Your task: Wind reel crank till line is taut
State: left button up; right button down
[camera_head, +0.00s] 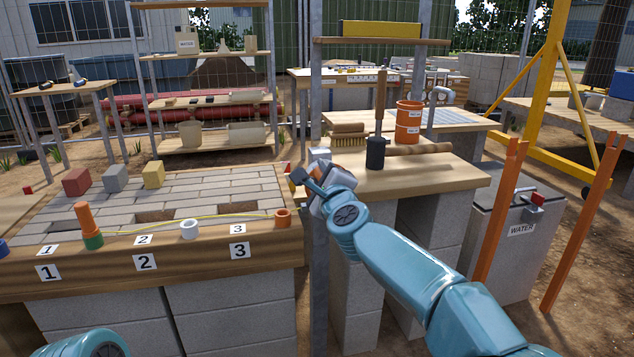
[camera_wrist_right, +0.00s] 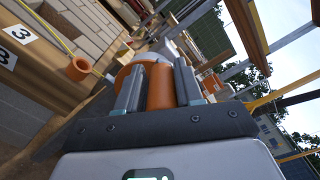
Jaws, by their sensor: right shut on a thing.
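My right gripper (camera_head: 312,182) is at the near edge of the bench beside the upright post. In the right wrist view its two fingers (camera_wrist_right: 158,88) are shut on an orange cylinder (camera_wrist_right: 160,86), which looks like the crank's grip. A larger orange rounded part, likely the reel (camera_wrist_right: 123,76), shows behind the fingers. In the head view the gripper mostly hides the reel and crank. A thin yellow line (camera_head: 215,217) runs across the paved bench top in a shallow curve, past a white ring and an orange ring (camera_head: 283,217). My left gripper is out of view; only part of that arm shows at bottom left.
The paved bench (camera_head: 200,258) carries number cards, an orange-and-green peg (camera_head: 89,228), a white ring (camera_head: 189,229) and red, grey and yellow blocks. Orange posts (camera_head: 500,210) rise at right.

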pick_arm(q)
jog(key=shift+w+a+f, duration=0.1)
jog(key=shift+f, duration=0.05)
pick_arm(e)
jog(key=shift+w+d+r+m, duration=0.1)
jog(key=shift+d+r+m, duration=0.05)
jog(key=shift+d+m, duration=0.15)
jog(key=shift+w+d+r+m, duration=0.1)
jog(key=shift+d+m, duration=0.1)
jog(key=shift+d, duration=0.15)
jog(key=c, duration=1)
grip_release()
jog(key=shift+o, duration=0.8)
jog(key=shift+s+d, duration=0.1)
jog(key=shift+a+f, duration=0.15)
jog(key=shift+a, duration=0.1)
notch_tip(320, 180, up, 10)
jog(key=p, duration=0.9)
jog(key=shift+r, duration=0.2)
pick_arm(q)
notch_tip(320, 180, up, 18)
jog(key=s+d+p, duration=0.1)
jog(key=p, duration=0.8)
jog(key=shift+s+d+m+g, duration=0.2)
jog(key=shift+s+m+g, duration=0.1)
pick_arm(e)
notch_tip(320, 180, up, 10)
jog(key=shift+f, duration=0.2)
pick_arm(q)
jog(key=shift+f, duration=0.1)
